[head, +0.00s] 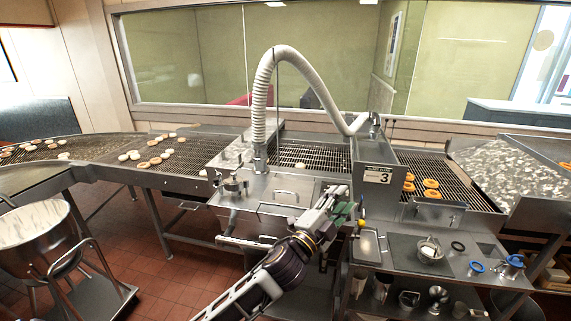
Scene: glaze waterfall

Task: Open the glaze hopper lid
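The glaze hopper is the steel box at the middle of the glazing machine. Its lid (300,186) appears to lie flat and closed, with a small bar handle on top. My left gripper (341,197) is over the right front part of the hopper, to the right of the lid handle and apart from it in the picture. The gripper is seen from behind and the side, and its finger gap is not clear. I see nothing held in it. The gripper and arm hide part of the hopper's front right corner. My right gripper is not in view.
A white ribbed hose (262,100) arches over the machine. Doughnuts lie on the left conveyor (180,172) and right conveyor (460,190). A steel side table (400,255) with rings and cups stands at right. A mixing bowl (35,232) is at left. Tiled floor shows between.

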